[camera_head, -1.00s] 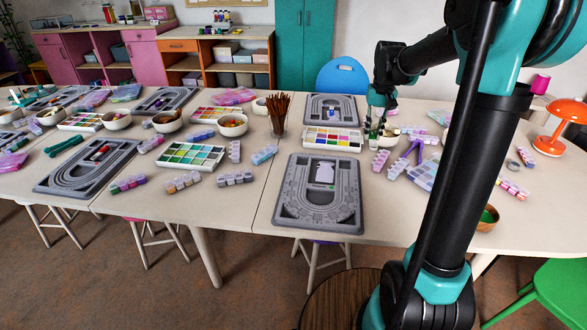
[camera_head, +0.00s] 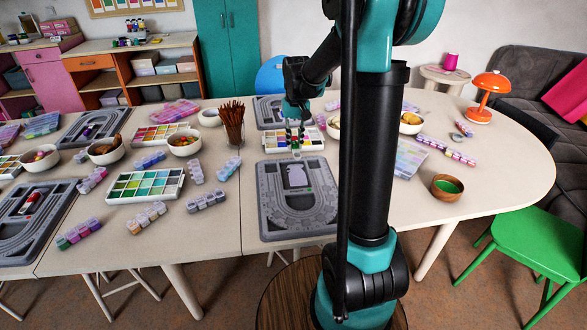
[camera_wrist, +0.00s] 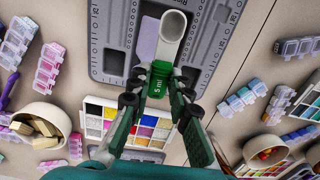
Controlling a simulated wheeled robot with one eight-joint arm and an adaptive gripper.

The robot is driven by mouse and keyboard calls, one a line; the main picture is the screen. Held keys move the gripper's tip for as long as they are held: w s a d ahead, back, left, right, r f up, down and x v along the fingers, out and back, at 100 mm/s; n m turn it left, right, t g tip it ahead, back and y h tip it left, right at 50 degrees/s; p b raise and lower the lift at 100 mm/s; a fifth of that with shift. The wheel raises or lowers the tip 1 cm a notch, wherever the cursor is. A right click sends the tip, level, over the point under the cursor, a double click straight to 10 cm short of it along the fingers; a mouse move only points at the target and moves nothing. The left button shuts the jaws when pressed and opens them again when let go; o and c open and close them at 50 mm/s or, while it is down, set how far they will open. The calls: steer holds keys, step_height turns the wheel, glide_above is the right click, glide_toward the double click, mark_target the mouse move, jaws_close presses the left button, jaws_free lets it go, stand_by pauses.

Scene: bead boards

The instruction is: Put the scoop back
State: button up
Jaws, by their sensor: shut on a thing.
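My gripper (camera_wrist: 158,88) is shut on the scoop's green handle marked "5 ml". The scoop (camera_wrist: 170,38) has a pale round-ended bowl that points away from the fingers in the wrist view. In the wrist view the scoop overlaps the grey board and a pale lilac card (camera_wrist: 147,38). The scoop is small in the head view, and whether its bowl holds anything is unclear.
A cup of brown sticks (camera_head: 232,125) stands left of my gripper. A bowl of wooden pieces (camera_wrist: 45,115) and a bowl of coloured beads (camera_wrist: 262,152) flank it.

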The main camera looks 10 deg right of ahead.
glide_toward(295, 177)
step_height(295, 177, down, 5)
steer(key=shift+w+a+f, duration=0.1)
steer(key=shift+w+f, duration=0.05)
steer(key=shift+f, duration=0.6)
steer(key=o, duration=0.9)
steer(key=shift+c, duration=0.2)
steer(key=shift+r, duration=0.1)
